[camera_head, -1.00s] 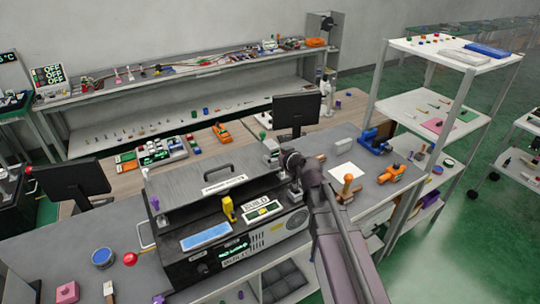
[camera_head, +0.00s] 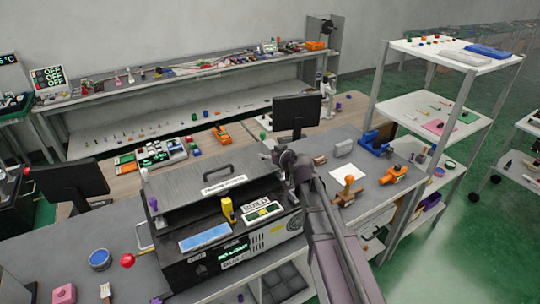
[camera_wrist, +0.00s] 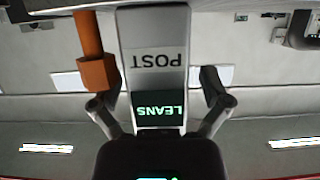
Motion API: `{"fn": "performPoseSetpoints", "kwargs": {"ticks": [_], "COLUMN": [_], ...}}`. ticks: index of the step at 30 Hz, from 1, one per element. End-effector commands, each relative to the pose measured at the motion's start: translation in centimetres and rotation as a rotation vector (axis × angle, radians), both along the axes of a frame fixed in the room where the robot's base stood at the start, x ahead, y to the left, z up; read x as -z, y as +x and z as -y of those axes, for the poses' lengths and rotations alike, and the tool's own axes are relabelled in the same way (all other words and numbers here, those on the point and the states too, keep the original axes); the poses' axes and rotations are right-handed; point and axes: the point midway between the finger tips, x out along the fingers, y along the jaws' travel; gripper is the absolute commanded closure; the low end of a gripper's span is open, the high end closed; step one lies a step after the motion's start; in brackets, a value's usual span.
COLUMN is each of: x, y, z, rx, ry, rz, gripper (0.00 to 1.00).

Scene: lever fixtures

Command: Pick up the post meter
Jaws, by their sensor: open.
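The post meter (camera_wrist: 157,58) fills the middle of the wrist view, upside down. It is a pale grey block marked POST, with a dark screen reading LEANS in green. My gripper (camera_wrist: 160,98) has its fingers apart, one on each side of the meter's screen end. I cannot tell whether either finger touches it. An orange bar with a thicker block at its end (camera_wrist: 98,72) is close beside the left finger. In the head view my gripper (camera_head: 288,165) is at the right rear of the black box; I cannot make out the meter there.
A monitor (camera_head: 297,111) stands behind my gripper. An orange-knobbed lever (camera_head: 348,185), a grey block (camera_head: 343,148) and a blue fixture (camera_head: 375,143) stand to the right.

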Motion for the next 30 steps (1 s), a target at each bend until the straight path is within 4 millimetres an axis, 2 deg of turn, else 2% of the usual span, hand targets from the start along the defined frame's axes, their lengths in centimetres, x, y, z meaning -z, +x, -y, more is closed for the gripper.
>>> {"fn": "performPoseSetpoints", "kwargs": {"ticks": [1, 9, 11, 23, 30], "x": [0.0, 0.0, 0.0, -0.2, -1.2], "y": [0.0, 0.0, 0.0, 0.0, 0.0], "z": [0.0, 0.0, 0.0, 0.0, 0.1], "rx": [0.0, 0.0, 0.0, 0.001, 0.001], "ry": [0.0, 0.0, 0.0, 0.0, 0.0], "rz": [0.0, 0.0, 0.0, 0.0, 0.0], "gripper": [0.03, 0.83, 1.0, 1.0, 1.0]}}
